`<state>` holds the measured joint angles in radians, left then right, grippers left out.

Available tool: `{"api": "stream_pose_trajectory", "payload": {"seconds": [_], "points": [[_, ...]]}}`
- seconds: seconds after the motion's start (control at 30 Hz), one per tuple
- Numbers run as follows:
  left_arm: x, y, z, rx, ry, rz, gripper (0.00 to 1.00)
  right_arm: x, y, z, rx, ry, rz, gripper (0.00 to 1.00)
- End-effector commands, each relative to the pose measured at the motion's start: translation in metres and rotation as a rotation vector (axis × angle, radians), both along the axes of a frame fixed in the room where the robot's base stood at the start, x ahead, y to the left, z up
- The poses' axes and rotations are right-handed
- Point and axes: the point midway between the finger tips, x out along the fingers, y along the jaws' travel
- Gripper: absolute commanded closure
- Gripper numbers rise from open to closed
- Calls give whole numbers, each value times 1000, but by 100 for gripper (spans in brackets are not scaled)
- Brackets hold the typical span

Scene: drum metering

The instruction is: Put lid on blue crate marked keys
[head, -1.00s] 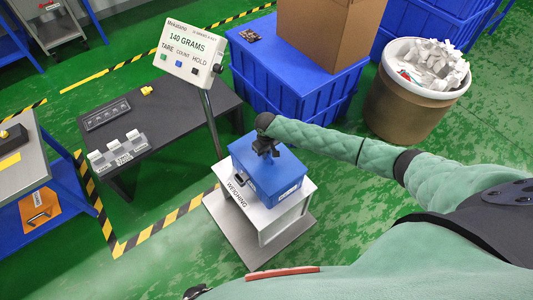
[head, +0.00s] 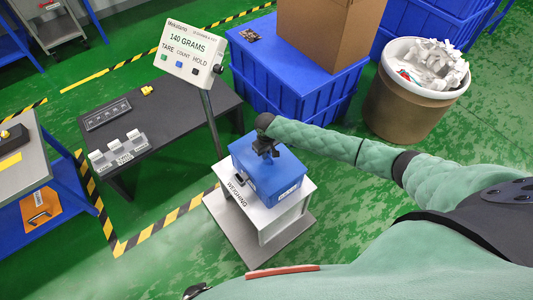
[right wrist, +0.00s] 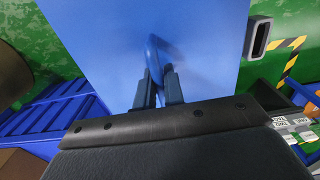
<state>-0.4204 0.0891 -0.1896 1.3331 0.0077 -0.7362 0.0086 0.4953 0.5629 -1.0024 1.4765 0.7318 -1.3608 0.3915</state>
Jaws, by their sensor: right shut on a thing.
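The blue crate (head: 274,195) stands on the white weighing stand. A small pale label is on its side, too small to read. The blue lid (head: 246,163) lies over the crate's top, with no clear gap between them. My right gripper (head: 267,152) is above the lid. In the right wrist view my right gripper (right wrist: 160,88) is shut on the lid's upright blue handle (right wrist: 157,55), and the flat lid (right wrist: 210,50) fills the middle. My left gripper cannot be made out.
The white stand (head: 262,222) marked WEIGHING sits on a grey plate (head: 228,238). A display (head: 187,52) on a post reads 140 GRAMS. A dark table (head: 165,118) is left, a large blue container (head: 300,85) with a cardboard box behind, a waste bin (head: 405,100) right.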

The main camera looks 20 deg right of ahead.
Motion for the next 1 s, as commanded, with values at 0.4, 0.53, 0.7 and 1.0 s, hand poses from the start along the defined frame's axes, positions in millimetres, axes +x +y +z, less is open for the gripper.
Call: {"api": "stream_pose_trajectory", "payload": {"seconds": [0.4, 0.53, 0.7, 1.0], "points": [[0, 0, 2, 0, 0, 0, 0, 0, 1, -2, 0, -1, 0, 100], [0, 0, 3, 0, 0, 0, 0, 1, 1, -5, 0, -1, 0, 100], [0, 0, 3, 0, 0, 0, 0, 1, 0, -6, 0, -1, 0, 100], [0, 0, 3, 0, 0, 0, 0, 1, 0, -6, 0, -1, 0, 100]]}}
